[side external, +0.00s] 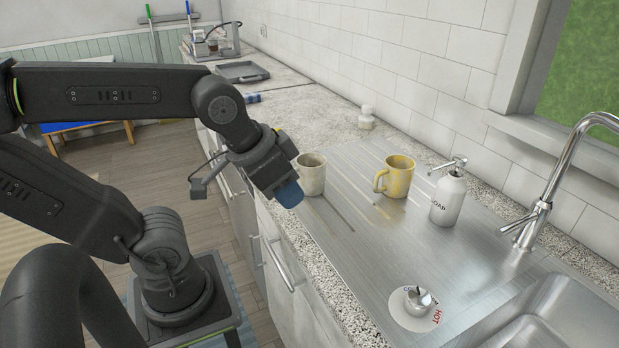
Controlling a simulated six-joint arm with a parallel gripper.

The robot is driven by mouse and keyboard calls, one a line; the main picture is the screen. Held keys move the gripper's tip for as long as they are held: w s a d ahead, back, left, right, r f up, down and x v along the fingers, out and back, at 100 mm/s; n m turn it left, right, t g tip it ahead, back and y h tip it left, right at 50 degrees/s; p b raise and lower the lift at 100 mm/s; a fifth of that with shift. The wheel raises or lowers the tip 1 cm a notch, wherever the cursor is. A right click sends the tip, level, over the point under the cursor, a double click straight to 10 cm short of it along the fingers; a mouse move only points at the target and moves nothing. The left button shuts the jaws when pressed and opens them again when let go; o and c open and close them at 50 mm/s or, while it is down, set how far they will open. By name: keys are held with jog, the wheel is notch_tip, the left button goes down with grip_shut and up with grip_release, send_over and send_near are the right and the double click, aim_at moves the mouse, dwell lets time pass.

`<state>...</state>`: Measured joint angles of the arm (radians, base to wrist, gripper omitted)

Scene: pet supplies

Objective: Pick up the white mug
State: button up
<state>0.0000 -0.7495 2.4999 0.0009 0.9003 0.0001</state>
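The white mug (313,175) stands upright on the steel draining board, near its left end by the counter's front edge. My gripper (289,194) is just left of the mug in the picture and overlaps its lower left side, so I cannot tell whether they touch. A blue part shows at the gripper's tip. The fingers are not clear enough to tell open from shut. The mug's handle is not visible.
A yellow mug (400,179) stands right of the white mug, with a white soap dispenser (449,198) beyond it. A tap (545,195) and sink (560,315) are at right. A small round drain control (415,302) sits in front. The board's middle is clear.

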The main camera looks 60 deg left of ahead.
jog(key=a+f+m+g+y, duration=0.3)
jog(key=f+g, duration=0.1)
jog(key=f, duration=0.2)
jog(key=m+y, duration=1.5)
jog(key=m, duration=0.1)
send_near(305, 177)
jog(key=s, duration=0.5)
jog(key=shift+d+r, duration=0.1)
jog(key=shift+r, duration=0.25)
jog(key=a, duration=0.4)
jog(key=w+a, duration=0.1)
jog(key=a, duration=0.8)
jog(key=shift+w+a, duration=0.3)
grip_shut()
